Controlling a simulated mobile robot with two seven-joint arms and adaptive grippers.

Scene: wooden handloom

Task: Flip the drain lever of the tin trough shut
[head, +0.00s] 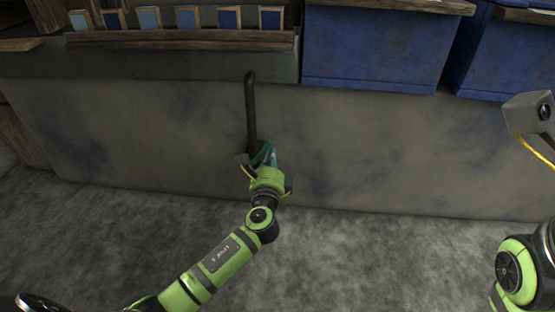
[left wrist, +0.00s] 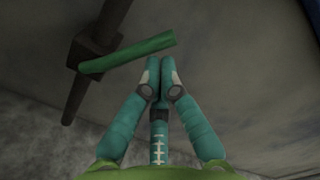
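A dark drain pipe (head: 251,105) runs down the front of the grey wall in the head view. A green lever (left wrist: 130,52) sticks out sideways from the pipe (left wrist: 97,40) in the left wrist view, its free end toward the upper right. In the head view the lever is partly hidden by my left gripper (head: 268,153). The left gripper's teal fingers (left wrist: 163,68) are together with nothing seen between them. Their tips are just below the lever's free end; I cannot tell whether they touch it. I cannot clearly make out the tin trough. My right gripper is out of view.
Blue bins (head: 375,50) stand on the ledge at the upper right. A wooden rack (head: 180,40) with several small blue-fronted blocks is at the upper left. The grey wall (head: 400,150) and the floor (head: 350,255) around the pipe are clear.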

